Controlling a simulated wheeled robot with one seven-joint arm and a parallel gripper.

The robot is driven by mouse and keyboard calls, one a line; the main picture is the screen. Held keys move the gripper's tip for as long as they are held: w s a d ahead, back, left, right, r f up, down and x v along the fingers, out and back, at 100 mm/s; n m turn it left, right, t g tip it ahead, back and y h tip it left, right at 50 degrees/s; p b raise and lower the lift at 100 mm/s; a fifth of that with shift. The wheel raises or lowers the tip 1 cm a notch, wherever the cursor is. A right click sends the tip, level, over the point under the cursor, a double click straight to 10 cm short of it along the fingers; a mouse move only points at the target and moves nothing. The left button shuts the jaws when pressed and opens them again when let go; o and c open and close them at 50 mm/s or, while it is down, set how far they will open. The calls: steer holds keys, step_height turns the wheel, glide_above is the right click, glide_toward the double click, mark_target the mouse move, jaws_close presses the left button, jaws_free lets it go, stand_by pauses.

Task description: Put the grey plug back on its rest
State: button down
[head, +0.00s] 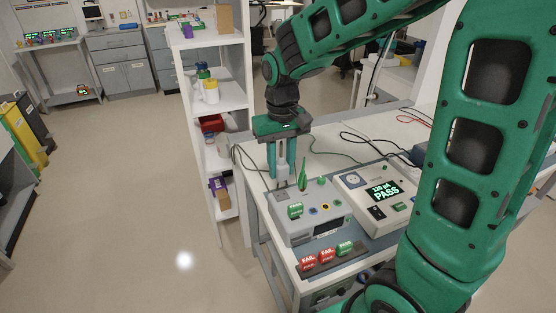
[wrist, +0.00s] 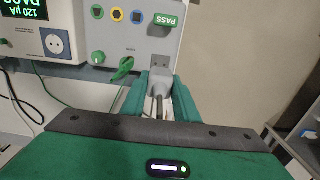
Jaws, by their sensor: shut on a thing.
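My gripper (head: 281,182) points down over the back left part of a grey ventilator unit (head: 322,226). In the wrist view my gripper (wrist: 159,88) is shut on the grey plug (wrist: 159,81), with a green finger on each side. A grey cable runs from the plug back toward my gripper. The plug is at the edge of the unit, by a small grey fitting (wrist: 160,62). I cannot tell whether this fitting is the rest, or whether the plug touches it. In the head view the fingers mostly hide the plug.
A green clip (wrist: 123,68) stands close beside the fingers, with a green cable. The tester (head: 369,205) reads 120 µA PASS; its round socket (head: 352,181) is empty. A green PASS tag (head: 295,211) is on the unit. A white shelf (head: 233,95) stands behind to the left.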

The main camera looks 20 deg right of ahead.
mark_target(282, 158)
steer(key=shift+f, duration=1.95)
steer(key=shift+s+f, duration=0.15)
steer(key=shift+f, duration=0.95)
stand_by(0.7)
steer(key=c, duration=1.3)
jaws_free()
step_height(282, 158, up, 11)
steer(key=shift+f, duration=0.15)
steer(key=s+d+f+m, duration=0.1)
steer(key=s+d+m, duration=0.2)
steer(key=s+d, duration=0.5)
steer(key=s+d+f+m, duration=0.1)
steer(key=s+d+m, duration=0.2)
steer(key=s+d, duration=0.6)
steer(key=s, duration=0.6)
steer(key=shift+d, duration=0.2)
